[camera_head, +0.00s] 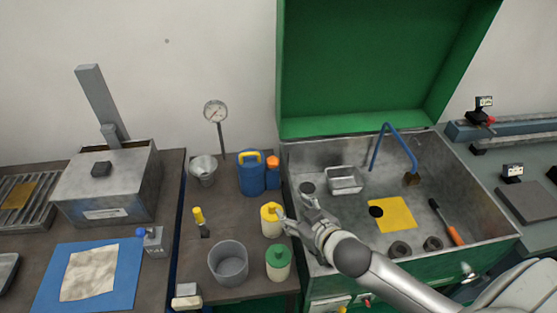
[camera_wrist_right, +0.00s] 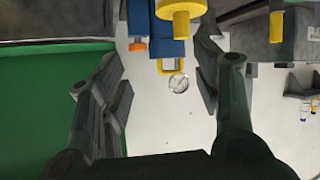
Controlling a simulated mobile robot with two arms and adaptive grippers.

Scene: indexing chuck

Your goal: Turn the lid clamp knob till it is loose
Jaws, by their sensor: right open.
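No part is plainly a lid clamp knob. A black knob (camera_head: 101,169) sits on top of the grey metal box (camera_head: 105,190) at the left, and a small blue knob (camera_head: 140,232) tops a grey block (camera_head: 154,243) in front of it; I cannot tell if either is the clamp knob. My right gripper (camera_head: 296,208) is open beside the yellow container (camera_head: 271,221), near the washer tank's left edge. In the right wrist view its fingers (camera_wrist_right: 162,90) are spread with nothing between them close up. My left gripper is not in view.
The green-lidded tank (camera_head: 470,221) stands open, holding a yellow plate (camera_head: 397,214), a small tray (camera_head: 344,180) and an orange-handled tool (camera_head: 454,235). A blue canister (camera_head: 251,175), grey pot (camera_head: 228,264), green-topped jar (camera_head: 278,263) and dial gauge (camera_head: 215,111) crowd the middle table.

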